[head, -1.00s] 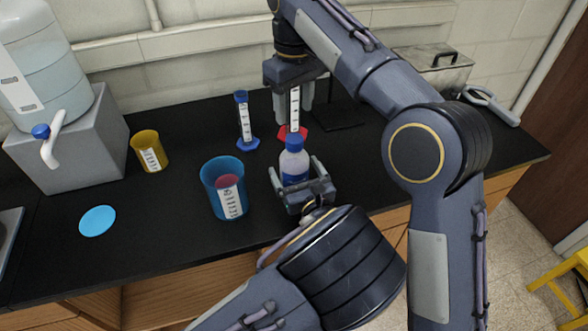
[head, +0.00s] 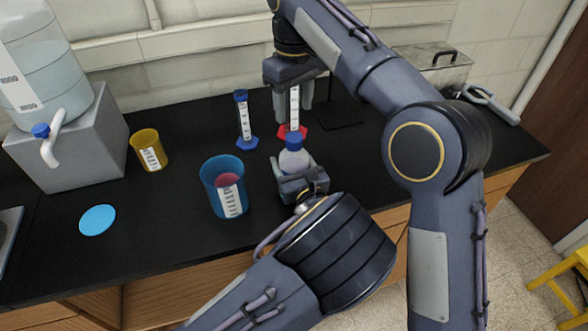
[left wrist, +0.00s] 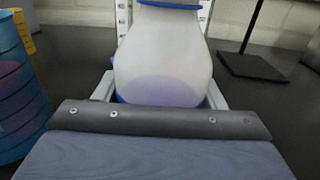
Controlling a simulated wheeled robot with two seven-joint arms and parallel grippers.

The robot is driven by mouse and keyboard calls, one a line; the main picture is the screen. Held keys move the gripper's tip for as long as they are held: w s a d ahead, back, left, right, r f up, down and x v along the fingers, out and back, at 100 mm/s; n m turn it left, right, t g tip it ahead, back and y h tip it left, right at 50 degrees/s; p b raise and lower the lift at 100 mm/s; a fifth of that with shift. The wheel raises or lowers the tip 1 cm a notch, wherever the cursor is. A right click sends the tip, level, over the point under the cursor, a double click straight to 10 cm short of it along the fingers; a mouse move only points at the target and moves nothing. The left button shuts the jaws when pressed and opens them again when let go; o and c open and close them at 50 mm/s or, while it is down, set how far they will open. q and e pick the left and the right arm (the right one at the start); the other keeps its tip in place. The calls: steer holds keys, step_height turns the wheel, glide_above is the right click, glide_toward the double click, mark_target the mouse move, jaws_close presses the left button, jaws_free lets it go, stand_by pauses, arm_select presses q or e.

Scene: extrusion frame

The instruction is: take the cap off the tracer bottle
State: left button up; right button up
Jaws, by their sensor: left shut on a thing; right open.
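The tracer bottle (head: 293,160) is a small white bottle with a blue cap (head: 293,140). It stands upright on the black bench in the head view. My left gripper (head: 291,172) is shut around the bottle's body from the front. The left wrist view shows the bottle's pale body (left wrist: 163,62) large between the fingers, with only the cap's lower edge at the top of the picture. My right gripper (head: 293,98) points down behind and above the bottle. It is open, with a white-scaled cylinder with a red base (head: 293,132) showing between and below its fingers.
A blue beaker (head: 224,187) stands left of the bottle. A grey block with a water jug (head: 62,140) stands at far left. A metal box (head: 436,68) is at back right.

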mark_target(294, 137)
arm_select(q)
steer(key=c, duration=0.5)
jaws_close()
arm_select(e)
steer(key=shift+m, duration=0.4)
steer(key=m, duration=0.7)
steer(key=shift+m, duration=0.4)
steer(key=m, duration=0.7)
steer(key=shift+m, duration=0.3)
steer(key=m, duration=0.7)
steer(key=shift+m, duration=0.3)
steer(key=m, duration=0.7)
steer(key=shift+f+m, duration=0.4)
steer(key=shift+f, duration=0.2)
step_height(294, 137, down, 7)
steer(key=shift+r, duration=0.1)
